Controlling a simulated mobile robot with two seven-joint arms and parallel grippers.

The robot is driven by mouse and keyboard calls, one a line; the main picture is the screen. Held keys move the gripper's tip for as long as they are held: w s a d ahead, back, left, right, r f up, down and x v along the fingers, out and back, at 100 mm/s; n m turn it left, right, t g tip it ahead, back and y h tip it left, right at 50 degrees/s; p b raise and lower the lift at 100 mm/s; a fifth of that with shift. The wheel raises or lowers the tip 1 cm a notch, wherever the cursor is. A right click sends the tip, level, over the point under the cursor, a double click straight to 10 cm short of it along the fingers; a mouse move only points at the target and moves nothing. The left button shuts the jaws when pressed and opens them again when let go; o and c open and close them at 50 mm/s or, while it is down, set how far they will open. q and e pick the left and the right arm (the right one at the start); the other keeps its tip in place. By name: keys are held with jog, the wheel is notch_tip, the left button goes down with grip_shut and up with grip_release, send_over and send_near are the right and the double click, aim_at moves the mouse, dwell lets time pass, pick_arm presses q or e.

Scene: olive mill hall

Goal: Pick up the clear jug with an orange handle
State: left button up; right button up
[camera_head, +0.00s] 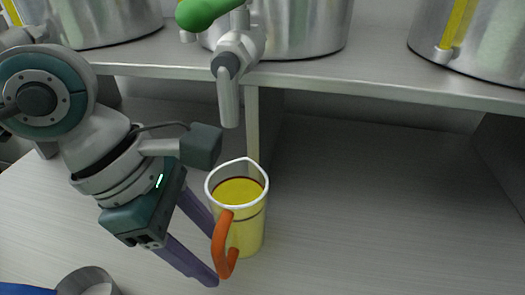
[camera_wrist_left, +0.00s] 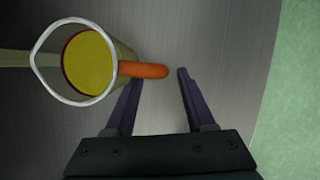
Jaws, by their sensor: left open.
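The clear jug (camera_head: 250,225) stands upright on the grey bench beneath a tap, with yellow liquid inside and a white rim. Its orange handle (camera_head: 222,245) faces the front left in the head view. In the left wrist view the jug (camera_wrist_left: 45,68) is at the upper left, and its handle (camera_wrist_left: 143,70) points right, its end over the space between the fingertips. My left gripper (camera_head: 213,258) is open, its purple fingers low beside the jug on the handle side. The left wrist view also shows the gripper (camera_wrist_left: 160,76) empty. My right gripper is out of view.
Steel tanks (camera_head: 290,25) stand on a shelf (camera_head: 350,78) above the bench. A grey tap (camera_head: 229,80) with a green handle (camera_head: 203,12) hangs just above the jug. A metal container (camera_head: 88,280) is at the lower left. The bench (camera_head: 380,210) right of the jug is clear.

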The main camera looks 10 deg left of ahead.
aim_at(223, 264)
pick_arm(q)
jog(key=x, duration=0.3)
jog(key=shift+s+d+f+b, duration=0.2)
jog(key=shift+d+f+b, duration=0.05)
jog(key=shift+b, duration=0.15)
jog(key=shift+c, duration=0.2)
grip_shut()
jog(key=shift+r, duration=0.1)
dwell(0.8)
